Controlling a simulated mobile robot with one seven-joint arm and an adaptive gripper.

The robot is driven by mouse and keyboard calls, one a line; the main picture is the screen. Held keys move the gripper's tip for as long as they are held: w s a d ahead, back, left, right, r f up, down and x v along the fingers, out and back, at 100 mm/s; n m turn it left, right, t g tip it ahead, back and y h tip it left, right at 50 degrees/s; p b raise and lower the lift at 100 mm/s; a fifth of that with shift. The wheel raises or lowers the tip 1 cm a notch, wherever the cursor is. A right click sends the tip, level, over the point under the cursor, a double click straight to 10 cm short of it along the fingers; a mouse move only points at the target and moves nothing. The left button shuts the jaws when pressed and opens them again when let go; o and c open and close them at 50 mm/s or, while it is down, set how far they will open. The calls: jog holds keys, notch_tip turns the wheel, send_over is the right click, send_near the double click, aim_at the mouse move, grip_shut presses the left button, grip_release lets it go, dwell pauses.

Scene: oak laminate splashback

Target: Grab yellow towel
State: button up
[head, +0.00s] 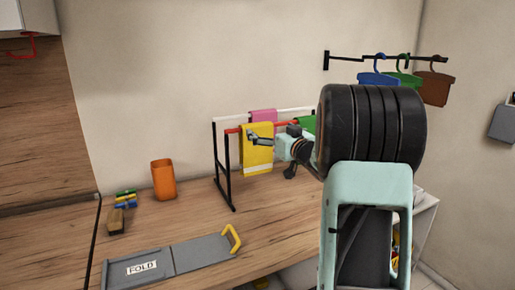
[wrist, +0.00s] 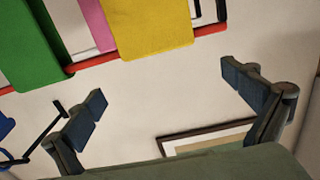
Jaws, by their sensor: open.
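The yellow towel (head: 257,160) hangs over the red front bar of a drying rack (head: 219,165) in the head view, with a white stripe near its bottom. In the wrist view the yellow towel (wrist: 152,28) is at the top, beyond my fingertips. My gripper (head: 275,156) is at the towel's right side in the head view, one finger overlapping the towel. In the wrist view my gripper (wrist: 165,92) has its fingers wide apart with nothing between them. Whether a finger touches the towel I cannot tell.
A green towel (wrist: 38,45) and a pink towel (head: 263,115) hang on the rack too. An orange cup (head: 163,181), a grey FOLD board (head: 196,253) and small coloured items (head: 124,199) are on the wooden counter (head: 190,222). Hangers (head: 378,79) are on the wall at upper right.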

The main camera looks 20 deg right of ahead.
aim_at(258, 125)
jog(key=shift+w+a+f+p, duration=0.1)
jog(key=shift+w+f+p, duration=0.1)
jog(key=shift+w, duration=1.15)
jog(key=shift+w+a+f+p, duration=0.1)
jog(key=shift+w+p, duration=0.15)
jog(key=shift+w, duration=1.15)
jog(key=shift+w+f+p, duration=0.15)
jog(key=shift+w+p, duration=0.05)
jog(key=shift+w, duration=1.15)
jog(key=c, duration=1.5)
